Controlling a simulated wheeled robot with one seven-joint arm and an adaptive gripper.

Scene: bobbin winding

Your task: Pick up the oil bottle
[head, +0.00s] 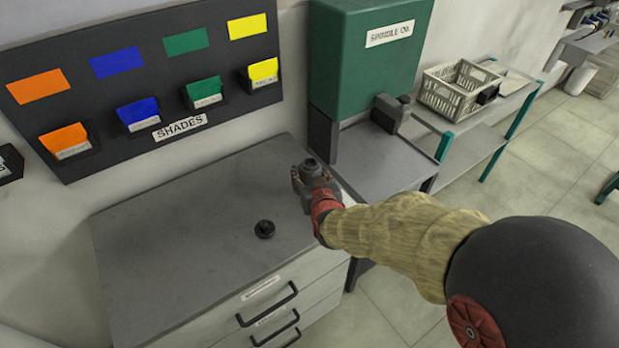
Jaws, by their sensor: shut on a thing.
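My gripper (308,187) is at the right part of the grey cabinet top, shut on a small dark bottle (311,166). Only the bottle's round open-looking neck and shoulder show above the fingers; this looks like the oil bottle. Its lower part is hidden by the gripper, so I cannot tell whether it touches the cabinet top. It looks about upright. A black round cap-like piece (264,229) lies on the cabinet top, left of and nearer than my gripper.
The grey cabinet top (185,235) is otherwise clear. A "SHADES" board (90,85) with coloured cards hangs behind it.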

